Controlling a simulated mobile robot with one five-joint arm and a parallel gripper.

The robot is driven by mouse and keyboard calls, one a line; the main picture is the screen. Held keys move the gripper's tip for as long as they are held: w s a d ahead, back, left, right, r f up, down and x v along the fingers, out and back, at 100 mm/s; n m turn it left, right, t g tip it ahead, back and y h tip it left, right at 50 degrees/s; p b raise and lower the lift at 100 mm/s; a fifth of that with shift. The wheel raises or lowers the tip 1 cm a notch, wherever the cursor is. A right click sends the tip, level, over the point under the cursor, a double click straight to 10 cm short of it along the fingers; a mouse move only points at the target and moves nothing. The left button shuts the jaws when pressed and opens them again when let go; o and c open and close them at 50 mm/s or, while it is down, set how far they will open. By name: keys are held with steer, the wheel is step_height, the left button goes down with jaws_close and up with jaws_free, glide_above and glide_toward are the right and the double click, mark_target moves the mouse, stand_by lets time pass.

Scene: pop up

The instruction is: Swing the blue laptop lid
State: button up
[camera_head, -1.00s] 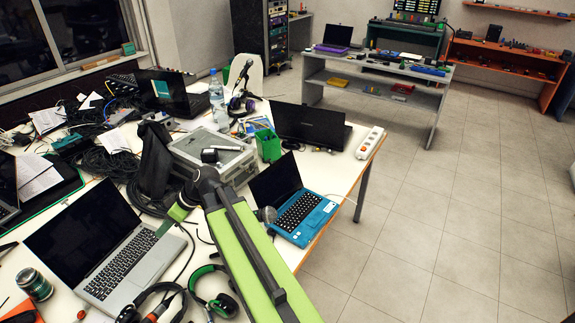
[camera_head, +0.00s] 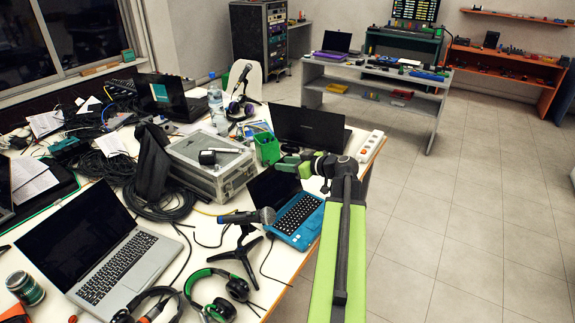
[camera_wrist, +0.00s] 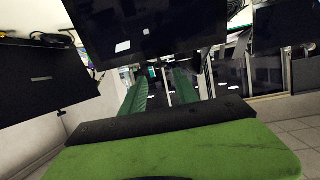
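The blue laptop (camera_head: 309,229) stands open at the right edge of the white table, its black keyboard facing up. Its dark lid (camera_head: 266,187) is raised, with the upper right part hidden behind my gripper. My gripper (camera_head: 285,164) is at the top right of the lid, in front of the black laptop behind; I cannot tell whether it touches the lid. In the wrist view its two green fingers (camera_wrist: 160,88) are apart with nothing between them. A dark screen (camera_wrist: 150,28) fills the top there; I cannot tell which laptop it belongs to.
A microphone on a tripod (camera_head: 243,232) stands just left of the blue laptop. A black laptop (camera_head: 308,127), green cup (camera_head: 267,149) and metal case (camera_head: 212,163) are behind it. A silver laptop (camera_head: 100,255) and headphones (camera_head: 214,292) are at left. Floor at right is clear.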

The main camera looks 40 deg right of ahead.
steer(key=b+x, duration=0.2)
steer(key=x, duration=0.5)
steer(key=shift+w+f, duration=0.2)
steer(key=shift+w, duration=0.2)
steer(key=shift+c, duration=0.6)
jaws_close()
steer(key=p+v, duration=0.1)
steer(key=v, duration=0.5)
steer(key=shift+f, duration=0.1)
glide_toward(268, 162)
steer(key=shift+s+d+f, duration=0.15)
steer(key=shift+s+f, duration=0.2)
steer(key=shift+s, duration=0.4)
steer(key=shift+s+d+f, duration=0.1)
steer(key=shift+s+f, duration=0.25)
steer(key=shift+s, duration=0.45)
